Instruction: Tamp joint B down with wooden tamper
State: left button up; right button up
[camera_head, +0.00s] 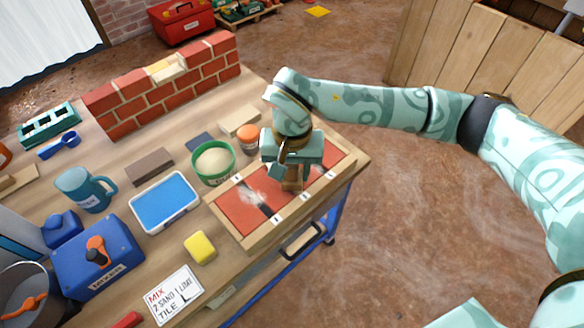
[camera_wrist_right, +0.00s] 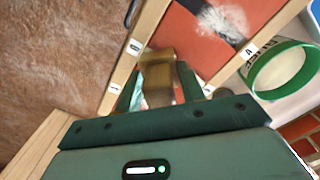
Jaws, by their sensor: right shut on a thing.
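My right gripper (camera_head: 290,170) is over the tile tray and shut on the wooden tamper (camera_head: 292,184), whose block shows below the fingers. In the right wrist view the tamper (camera_wrist_right: 160,72) sits between the two fingers (camera_wrist_right: 158,95), close to the middle label on the tray's rim. The tray (camera_head: 262,238) holds red tiles (camera_head: 240,210) with joints between them. Joint B is hidden behind the tamper and gripper; I cannot tell whether the tamper touches it. A dark joint with white powder (camera_wrist_right: 222,22) lies beside label A (camera_wrist_right: 249,51). My left gripper is out of view.
A blue-filled tray (camera_head: 165,202), yellow sponge (camera_head: 200,247) and blue jug (camera_head: 85,188) are further left. A low brick wall (camera_head: 165,90) stands behind.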

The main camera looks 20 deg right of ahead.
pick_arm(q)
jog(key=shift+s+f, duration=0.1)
pick_arm(e)
jog(key=shift+f, duration=0.5)
dwell(0.5)
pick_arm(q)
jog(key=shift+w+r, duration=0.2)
pick_arm(e)
jog(key=shift+f, duration=0.1)
dwell(1.1)
